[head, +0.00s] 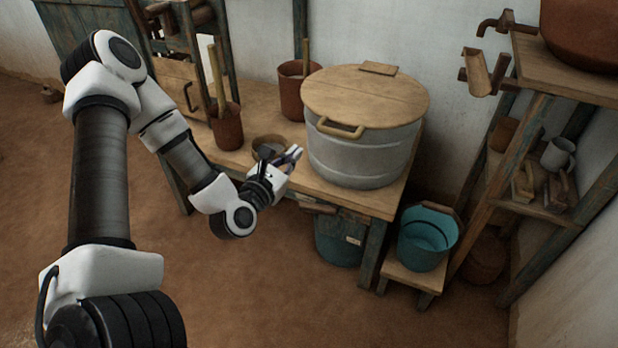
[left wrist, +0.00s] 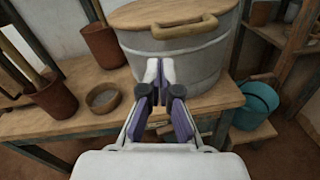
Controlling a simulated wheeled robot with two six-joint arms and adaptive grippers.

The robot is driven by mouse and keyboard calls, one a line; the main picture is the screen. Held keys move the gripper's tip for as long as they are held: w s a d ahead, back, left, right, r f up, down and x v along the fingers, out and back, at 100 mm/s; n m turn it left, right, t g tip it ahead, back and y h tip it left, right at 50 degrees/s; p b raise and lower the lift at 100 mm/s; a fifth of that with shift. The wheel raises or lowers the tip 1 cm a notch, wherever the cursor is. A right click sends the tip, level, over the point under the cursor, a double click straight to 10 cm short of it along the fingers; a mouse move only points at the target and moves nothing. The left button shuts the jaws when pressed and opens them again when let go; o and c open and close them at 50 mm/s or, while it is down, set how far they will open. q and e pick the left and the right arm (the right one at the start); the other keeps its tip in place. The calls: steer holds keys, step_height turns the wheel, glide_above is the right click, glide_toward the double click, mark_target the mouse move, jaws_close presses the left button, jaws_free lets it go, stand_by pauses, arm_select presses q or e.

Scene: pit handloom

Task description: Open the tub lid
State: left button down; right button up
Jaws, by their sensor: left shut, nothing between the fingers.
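The tub (head: 362,155) is a grey round vessel on a wooden table. Its round wooden lid (head: 365,95) lies flat on top, closed, with a brass-coloured handle (head: 340,128) at the front edge. In the left wrist view the handle (left wrist: 185,27) stands above and just beyond my fingertips, at the lid's near rim. My left gripper (head: 295,154) is in front of and left of the tub, below the handle, shut and empty. The fingers (left wrist: 160,70) point at the tub wall. My right gripper is not in view.
A small bowl (head: 268,147) and brown pots (head: 228,128) stand left of the tub on the table (head: 372,203). A teal bucket (head: 427,240) sits on a low stool at the right. A shelf rack (head: 545,205) stands further right. The floor in front is clear.

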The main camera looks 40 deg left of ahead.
arm_select(q)
step_height(320, 180, down, 7)
steer(key=a+b, duration=0.1)
steer(key=b, duration=0.2)
steer(key=w+a+r+b, duration=0.1)
steer(key=w+r, duration=0.3)
steer(key=w, duration=0.6)
steer(key=shift+w+a, duration=0.2)
steer(key=shift+w, duration=0.15)
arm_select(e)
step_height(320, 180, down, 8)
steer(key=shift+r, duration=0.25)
arm_select(q)
steer(key=shift+r, duration=0.1)
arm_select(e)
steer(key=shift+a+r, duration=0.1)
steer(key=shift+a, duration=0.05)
